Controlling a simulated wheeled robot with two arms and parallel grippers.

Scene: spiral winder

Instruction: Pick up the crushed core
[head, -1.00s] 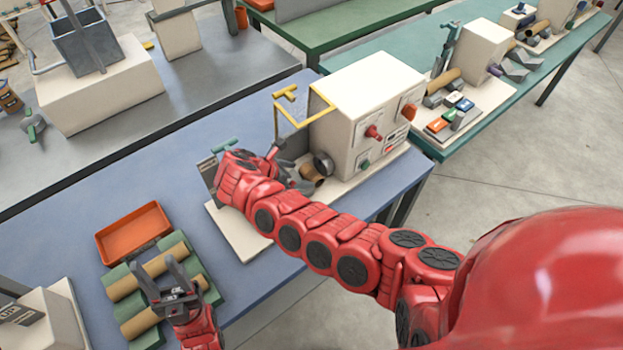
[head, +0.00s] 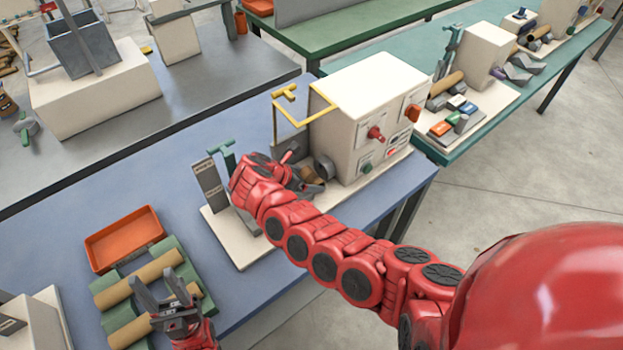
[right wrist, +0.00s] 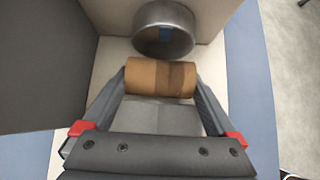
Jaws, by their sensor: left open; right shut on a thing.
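The crushed core is a short brown cardboard tube (right wrist: 160,78), with a darker band near its right side in the right wrist view. My right gripper (right wrist: 162,82) is shut on it, one finger at each end. In the head view the core (head: 312,176) shows only partly behind my right gripper (head: 306,186), in front of the winder. A round metal chuck (right wrist: 164,32) is just beyond the core, apart from it in the right wrist view. My left gripper (head: 166,296) is open and empty above the cores at the lower left.
The winder box (head: 365,105) has a yellow guard frame (head: 300,112) on its left. An orange tray (head: 124,238) sits beside a green rack (head: 128,318) holding long cardboard cores (head: 140,278). Blue bench surface (head: 110,190) is clear behind the tray.

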